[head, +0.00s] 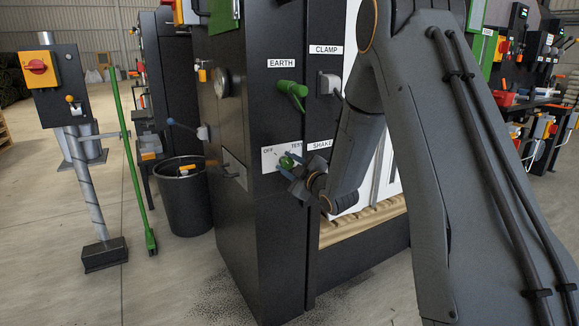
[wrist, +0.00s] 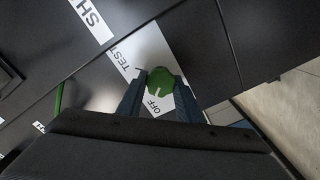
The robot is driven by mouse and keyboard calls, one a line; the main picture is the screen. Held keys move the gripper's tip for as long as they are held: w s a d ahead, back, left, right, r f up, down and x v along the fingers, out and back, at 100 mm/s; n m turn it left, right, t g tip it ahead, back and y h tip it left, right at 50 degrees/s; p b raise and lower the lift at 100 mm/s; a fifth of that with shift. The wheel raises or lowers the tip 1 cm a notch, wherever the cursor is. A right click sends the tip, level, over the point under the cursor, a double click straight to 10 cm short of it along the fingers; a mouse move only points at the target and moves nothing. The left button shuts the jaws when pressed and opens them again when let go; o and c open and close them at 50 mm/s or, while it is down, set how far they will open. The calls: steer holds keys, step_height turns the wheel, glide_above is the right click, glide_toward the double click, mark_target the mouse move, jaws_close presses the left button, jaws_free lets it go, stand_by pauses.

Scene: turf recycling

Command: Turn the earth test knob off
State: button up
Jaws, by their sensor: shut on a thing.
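The green earth test knob (head: 287,162) sits on a white plate (head: 270,158) marked OFF and TEST, low on the front of the black cabinet, below the EARTH label. My gripper (head: 289,165) is at the plate, shut on the knob. In the wrist view the knob (wrist: 160,76) is between the two blue-grey fingers of my gripper (wrist: 160,82), one on each side. A pale mark on the knob's lower edge faces the OFF lettering. My gripper hides part of the knob and plate in the head view.
A green EARTH handle (head: 292,89) sticks out above the plate, with a grey CLAMP handle (head: 328,84) to its right. A black bin (head: 182,205), a green-handled broom (head: 132,165) and a post with a red switch (head: 38,67) stand left on open floor.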

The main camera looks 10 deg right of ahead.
steer(key=shift+d+n, duration=0.2)
steer(key=shift+n, duration=0.3)
steer(key=o, duration=0.9)
steer(key=shift+d, duration=0.1)
steer(key=shift+o, duration=0.7)
steer(key=shift+a, duration=0.25)
steer(key=shift+d, duration=0.1)
